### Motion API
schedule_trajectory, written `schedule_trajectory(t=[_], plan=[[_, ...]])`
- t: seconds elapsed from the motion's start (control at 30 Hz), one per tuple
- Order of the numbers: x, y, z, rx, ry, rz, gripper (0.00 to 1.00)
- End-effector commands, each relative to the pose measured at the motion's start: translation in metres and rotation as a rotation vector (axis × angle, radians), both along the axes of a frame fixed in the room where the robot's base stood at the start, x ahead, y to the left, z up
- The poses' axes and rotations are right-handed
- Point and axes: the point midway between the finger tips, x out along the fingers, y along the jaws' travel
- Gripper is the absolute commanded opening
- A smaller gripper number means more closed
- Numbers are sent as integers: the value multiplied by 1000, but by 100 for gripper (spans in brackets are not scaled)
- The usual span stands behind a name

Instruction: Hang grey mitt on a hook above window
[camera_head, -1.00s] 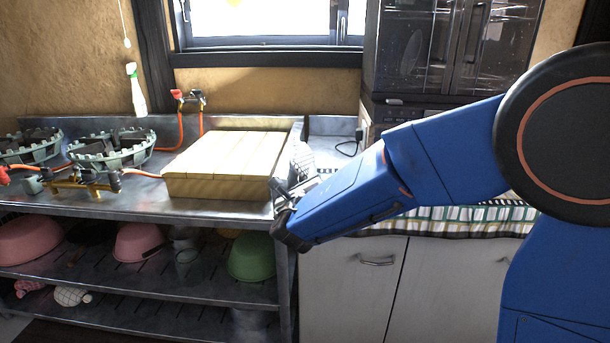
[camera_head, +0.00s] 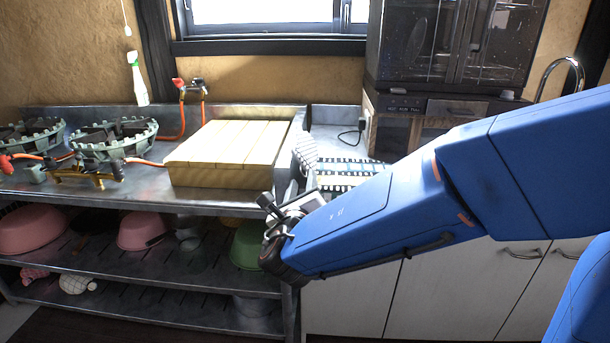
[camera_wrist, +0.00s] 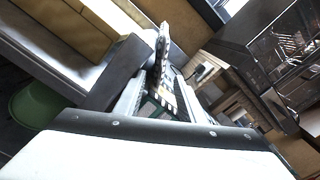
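A pale grey quilted mitt (camera_head: 306,151) stands up from my gripper (camera_head: 294,187) in the head view, beside the right end of the steel counter. In the wrist view the mitt (camera_wrist: 163,43) shows nearly edge-on between the fingertips of my gripper (camera_wrist: 160,85), which look closed on it. The lower part of the window (camera_head: 268,12) shows at the top of the head view, behind and above the mitt. The wall above the window and any hooks there are out of view.
A yellow wooden block (camera_head: 228,145) lies on the steel counter (camera_head: 120,197), left of my gripper. Green burners (camera_head: 115,140) stand further left. A dark glass cabinet (camera_head: 450,45) is at the right. Bowls and another pale mitt (camera_head: 76,284) are on the shelves below.

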Motion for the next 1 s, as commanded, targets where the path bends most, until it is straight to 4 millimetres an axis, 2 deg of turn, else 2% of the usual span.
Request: schedule_trajectory(t=[0.1,0.33,0.5,0.77,0.87,0.97,1.0], plan=[[-21,2,1,0,-1,6,39],[-46,2,0,0,0,2,39],[-54,1,0,0,-1,-1,39],[-54,-2,0,8,3,-9,39],[-50,-25,1,66,23,-62,39],[-44,-75,-1,194,62,-178,39],[-43,-100,-3,266,80,-240,39]])
